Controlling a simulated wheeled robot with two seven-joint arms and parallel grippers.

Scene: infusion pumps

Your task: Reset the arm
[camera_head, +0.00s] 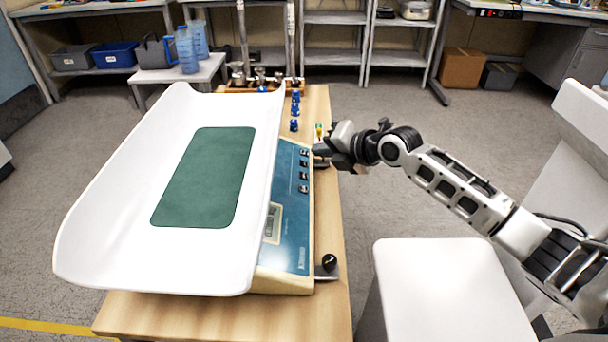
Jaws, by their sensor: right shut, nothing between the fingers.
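My right gripper (324,149) is shut and empty, at the right edge of the wooden table. It is beside the blue control panel (291,215) of a scale, near the panel's far end. I cannot tell whether its fingertips touch the panel. My right arm (447,183) reaches in from the right. My left gripper and arm are out of view.
The scale's white tray (110,220) with a green mat (205,178) covers most of the table (180,318). Small blue pieces (295,110) and metal weights (259,75) stand behind. Floor beyond the arm is clear.

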